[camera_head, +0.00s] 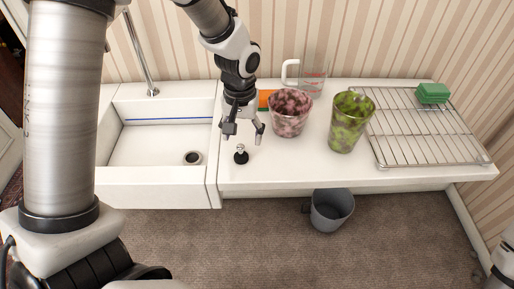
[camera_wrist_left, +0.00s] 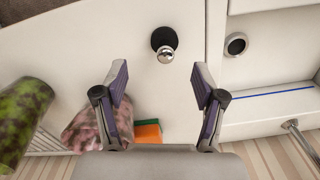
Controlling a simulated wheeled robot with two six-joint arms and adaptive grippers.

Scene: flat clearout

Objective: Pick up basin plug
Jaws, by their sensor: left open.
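The basin plug (camera_head: 241,155) stands on the white counter just right of the sink, a black disc with a shiny metal knob on top. It also shows in the left wrist view (camera_wrist_left: 164,43), ahead of the fingertips and roughly midway between them. My left gripper (camera_head: 245,134) is open and empty above the counter, just behind the plug and apart from it. Its two fingers also show in the left wrist view (camera_wrist_left: 160,82). My right gripper is not in view.
A white sink (camera_head: 155,146) with a drain hole (camera_head: 193,158) lies left. A pink patterned cup (camera_head: 290,113), an orange-green sponge (camera_head: 264,99), a green patterned cup (camera_head: 349,122), a measuring jug (camera_head: 313,78) and a wire rack (camera_head: 425,130) stand right. A grey bin (camera_head: 332,210) is below.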

